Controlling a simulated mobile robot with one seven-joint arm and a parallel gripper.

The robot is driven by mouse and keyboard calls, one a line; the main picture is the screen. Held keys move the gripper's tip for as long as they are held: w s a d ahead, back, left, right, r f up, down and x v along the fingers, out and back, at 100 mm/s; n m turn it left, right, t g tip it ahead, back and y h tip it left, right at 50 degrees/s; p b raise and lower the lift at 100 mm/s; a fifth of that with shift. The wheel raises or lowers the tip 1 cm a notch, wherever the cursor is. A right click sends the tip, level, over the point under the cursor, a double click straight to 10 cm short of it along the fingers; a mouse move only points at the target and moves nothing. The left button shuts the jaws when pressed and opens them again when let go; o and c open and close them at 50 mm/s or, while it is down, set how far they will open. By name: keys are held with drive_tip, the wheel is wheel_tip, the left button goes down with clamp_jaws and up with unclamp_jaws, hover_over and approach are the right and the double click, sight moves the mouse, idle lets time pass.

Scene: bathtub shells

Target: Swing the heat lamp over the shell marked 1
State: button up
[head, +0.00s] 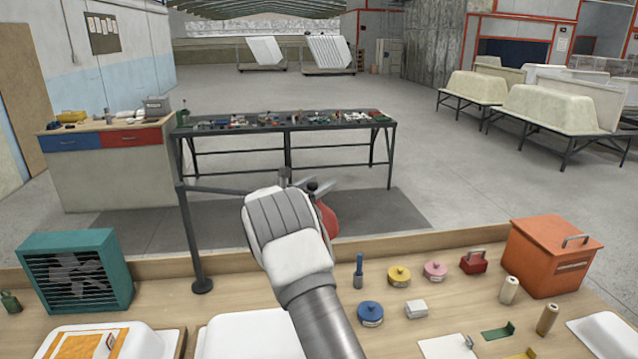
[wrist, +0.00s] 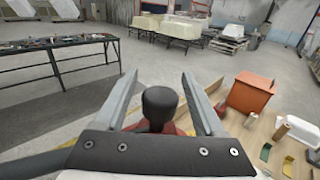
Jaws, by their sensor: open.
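The heat lamp has a dark upright post (head: 190,240) on a round base at the bench's far edge. Its thin horizontal arm (head: 222,190) runs right and passes behind my gripper (head: 304,184). The red lamp shade (head: 328,219) shows just right of my gripper, mostly hidden. In the wrist view, a black knob (wrist: 160,103) stands between the two fingers of my gripper (wrist: 160,80), with gaps on both sides and red below it. My gripper is open around the knob. White shells lie along the near edge: left (head: 145,343), middle (head: 245,335) and right (head: 602,335). No number is readable.
A teal fan heater (head: 75,270) stands at the bench's left. Right of my arm are a blue tin (head: 370,313), yellow tin (head: 399,276), pink tin (head: 435,271), red weight-like block (head: 473,262) and orange box (head: 550,257). The bench between post and arm is clear.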

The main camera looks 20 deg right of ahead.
clamp_jaws()
idle(0.3)
idle(1.1)
